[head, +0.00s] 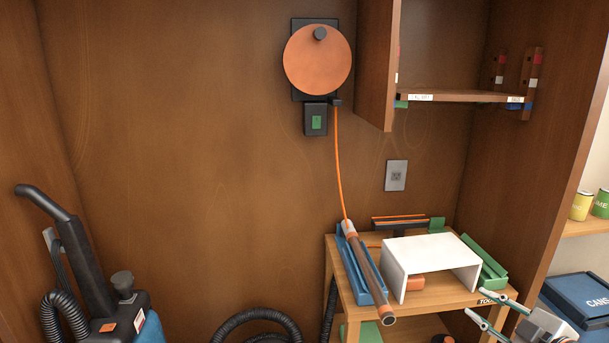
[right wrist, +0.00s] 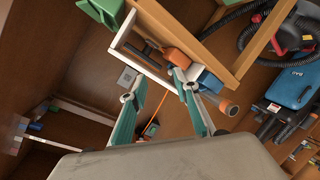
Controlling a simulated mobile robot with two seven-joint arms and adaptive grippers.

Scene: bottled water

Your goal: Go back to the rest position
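My right gripper (head: 477,302) comes in at the lower right of the head view, in front of the small wooden table's right front corner. In the right wrist view its two fingers (right wrist: 153,86) stand apart with nothing held between them. The white cover on the table and an orange part lie beyond the fingertips there. My left gripper is not in view. No water bottle shows in either view.
The wooden table (head: 458,299) carries a white cover (head: 430,250), a blue tray (head: 374,287) with a tube, and green trays (head: 493,270). An orange cord runs up to a wall reel (head: 317,60). A vacuum cleaner (head: 120,323) stands left; a blue bin (head: 577,298) right.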

